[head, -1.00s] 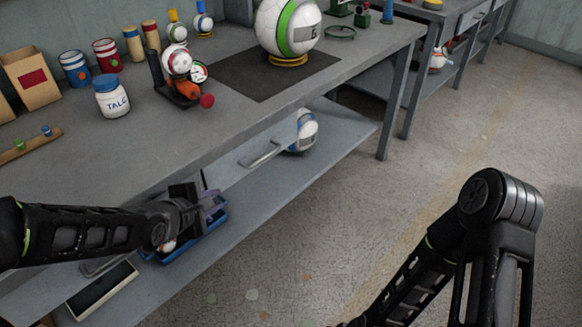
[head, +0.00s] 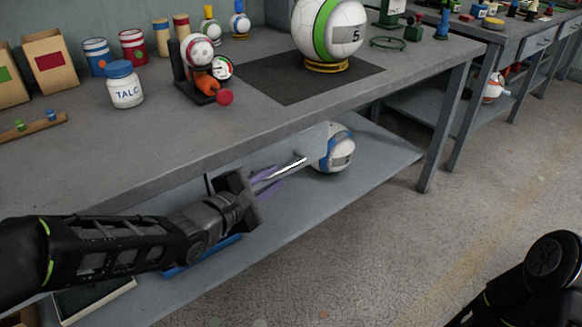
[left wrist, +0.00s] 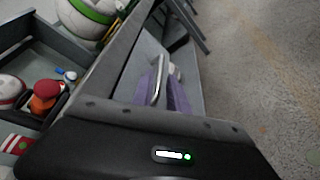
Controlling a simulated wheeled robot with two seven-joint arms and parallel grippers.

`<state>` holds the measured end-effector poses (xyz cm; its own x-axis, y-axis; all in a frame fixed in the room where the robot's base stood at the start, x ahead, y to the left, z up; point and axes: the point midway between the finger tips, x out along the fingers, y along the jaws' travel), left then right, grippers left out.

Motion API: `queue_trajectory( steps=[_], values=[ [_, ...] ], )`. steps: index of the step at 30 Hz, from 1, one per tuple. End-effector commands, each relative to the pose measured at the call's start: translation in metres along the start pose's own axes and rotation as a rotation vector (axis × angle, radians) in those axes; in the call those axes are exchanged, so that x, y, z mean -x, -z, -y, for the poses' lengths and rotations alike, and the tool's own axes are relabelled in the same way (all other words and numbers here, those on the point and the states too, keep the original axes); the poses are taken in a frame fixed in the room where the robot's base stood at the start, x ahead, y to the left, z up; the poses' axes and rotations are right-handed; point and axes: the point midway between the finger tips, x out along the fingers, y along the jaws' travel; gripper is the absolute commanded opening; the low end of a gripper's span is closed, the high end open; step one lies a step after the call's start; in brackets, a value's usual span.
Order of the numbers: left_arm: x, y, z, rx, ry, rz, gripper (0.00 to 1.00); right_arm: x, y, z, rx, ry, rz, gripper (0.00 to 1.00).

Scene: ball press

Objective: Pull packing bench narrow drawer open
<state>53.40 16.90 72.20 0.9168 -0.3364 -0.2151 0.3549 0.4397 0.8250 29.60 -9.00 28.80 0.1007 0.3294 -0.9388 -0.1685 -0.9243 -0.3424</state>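My left gripper (head: 272,181) has purple fingers pointing at the handle. In the left wrist view, the handle (left wrist: 158,82) shows between the two purple fingers of the left gripper (left wrist: 162,95), which stand apart. I cannot tell whether either finger touches the bar. My right gripper is out of view; only part of my right arm shows at lower right.
A white and blue ball (head: 335,150) lies on the lower shelf (head: 375,160) just right of the drawer. A blue tray (head: 205,256) is below my left forearm. A talc jar (head: 123,86) and a large ball (head: 328,28) stand on the bench. Floor in front is clear.

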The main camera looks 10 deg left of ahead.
Motion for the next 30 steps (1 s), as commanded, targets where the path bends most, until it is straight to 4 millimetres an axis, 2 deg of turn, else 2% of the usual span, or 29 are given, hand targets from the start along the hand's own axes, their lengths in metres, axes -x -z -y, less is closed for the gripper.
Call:
queue_trajectory(
  steps=[5,15,19,26,30],
  values=[
    [-0.018,0.002,0.003,-0.001,0.001,0.001,0.20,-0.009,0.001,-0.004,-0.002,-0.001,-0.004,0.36],
    [-0.068,0.001,0.003,-0.001,0.002,0.001,0.20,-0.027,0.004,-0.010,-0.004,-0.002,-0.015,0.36],
    [-0.075,0.000,0.002,0.000,0.002,0.000,0.20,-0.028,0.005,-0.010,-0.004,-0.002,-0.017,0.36],
    [-0.076,0.000,0.001,0.000,0.001,0.000,0.20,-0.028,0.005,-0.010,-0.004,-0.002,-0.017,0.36],
    [-0.076,0.000,0.001,-0.001,0.001,0.000,0.11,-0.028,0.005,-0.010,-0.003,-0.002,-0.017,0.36]
  ],
)
